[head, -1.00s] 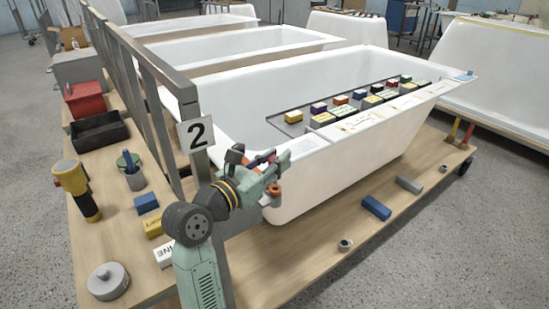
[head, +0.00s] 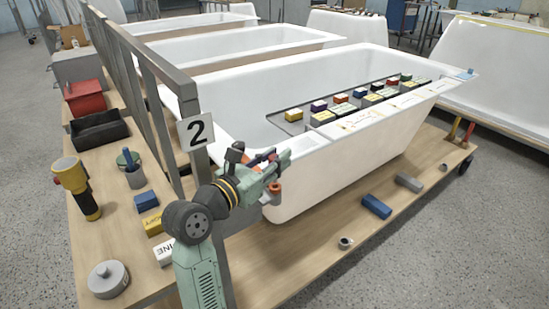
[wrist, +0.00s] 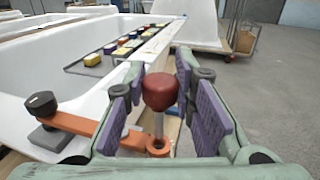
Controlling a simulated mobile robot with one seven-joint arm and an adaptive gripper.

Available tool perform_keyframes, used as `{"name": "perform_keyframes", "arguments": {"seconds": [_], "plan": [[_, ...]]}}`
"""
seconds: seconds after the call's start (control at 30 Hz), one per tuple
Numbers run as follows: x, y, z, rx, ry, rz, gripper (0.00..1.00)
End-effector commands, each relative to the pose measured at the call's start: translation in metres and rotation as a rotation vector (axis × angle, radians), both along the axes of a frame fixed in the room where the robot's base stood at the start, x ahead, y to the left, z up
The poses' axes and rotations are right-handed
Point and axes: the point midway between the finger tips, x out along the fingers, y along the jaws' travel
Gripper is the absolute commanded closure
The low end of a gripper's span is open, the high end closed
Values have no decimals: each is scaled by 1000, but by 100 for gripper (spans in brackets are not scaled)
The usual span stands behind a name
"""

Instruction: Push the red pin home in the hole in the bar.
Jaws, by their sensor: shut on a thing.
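The red pin (wrist: 160,92) has a rounded dark red head and a pale shaft. It stands roughly upright between the purple pads of my gripper (wrist: 163,115), which is shut on it. The orange bar (wrist: 85,124) runs from a dark knob at the left to a ring-shaped end with the hole (wrist: 158,146). The shaft runs down to this ring, with a length of it showing above. How deep the tip sits is hidden. In the head view my gripper (head: 272,172) is at the near end of the bathtub, with the bar's orange end (head: 275,190) below it.
The white bathtub (head: 330,165) stands right beside my gripper. A grey post with a number 2 plate (head: 196,131) rises close to my arm. Blue and grey blocks (head: 376,207) lie on the wooden deck.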

Motion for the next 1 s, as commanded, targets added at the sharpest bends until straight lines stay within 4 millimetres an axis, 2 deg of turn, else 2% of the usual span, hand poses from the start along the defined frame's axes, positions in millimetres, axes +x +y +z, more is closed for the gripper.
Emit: {"name": "perform_keyframes", "arguments": {"seconds": [1.0], "plan": [[0, 0, -6, 0, 0, 0, 100]]}}
